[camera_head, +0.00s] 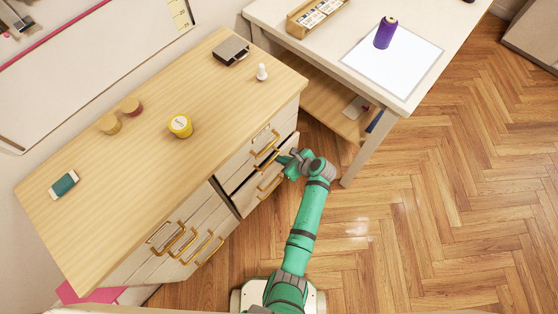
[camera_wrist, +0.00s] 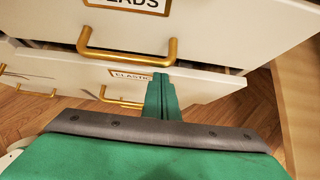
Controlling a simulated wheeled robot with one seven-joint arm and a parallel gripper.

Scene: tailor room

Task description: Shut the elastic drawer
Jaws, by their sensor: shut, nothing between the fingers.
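The elastic drawer (camera_wrist: 208,92) is a white drawer front in the wrist view, below the drawer whose label ends in "EADS" (camera_wrist: 205,28). Its "ELASTIC" label (camera_wrist: 128,75) is partly covered by my gripper. Its brass handle (camera_wrist: 118,102) is left of my fingers. A dark gap shows along its top edge, so it stands a little open. My gripper (camera_wrist: 161,78) is shut and empty, with its tips at the drawer front by the label; I cannot tell whether they touch. In the head view my gripper (camera_head: 282,160) is at the cabinet's right-hand drawers.
A white table (camera_head: 290,45) with a purple spool (camera_head: 385,33) stands close right of the cabinet. Open wooden floor (camera_head: 440,220) lies to the right.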

